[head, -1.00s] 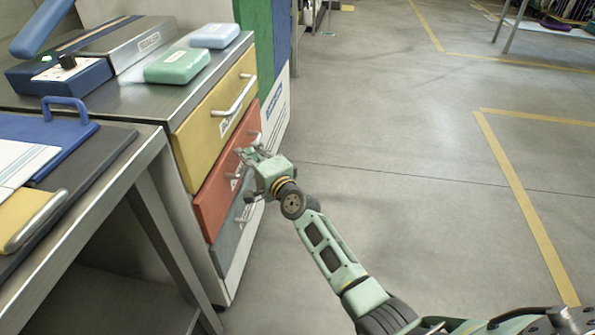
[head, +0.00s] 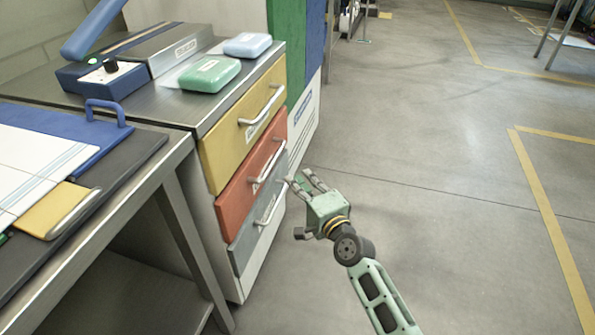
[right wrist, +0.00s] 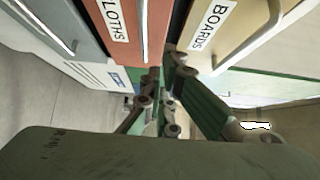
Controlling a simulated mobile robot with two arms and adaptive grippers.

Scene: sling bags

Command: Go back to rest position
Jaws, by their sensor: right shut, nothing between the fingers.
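My right gripper (head: 304,181) is in front of and to the right of the drawer cabinet, clear of the drawer handles. Its fingers are shut with nothing between them. In the right wrist view the fingers (right wrist: 160,82) show in the middle, with the drawer fronts beyond. The yellow drawer (head: 243,138) is labelled BOARDS in the wrist view. Below it are the red drawer (head: 236,203), whose label partly shows as LOTHS in the wrist view, and a grey drawer (head: 247,243). All three look closed. My left gripper is out of view.
A green case (head: 209,74), a light blue case (head: 247,44) and a blue-and-grey device (head: 105,78) sit on the cabinet. A metal table (head: 172,160) at the left holds a blue board (head: 88,150) and a yellow clipboard (head: 58,208). The floor (head: 440,180) at the right is clear.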

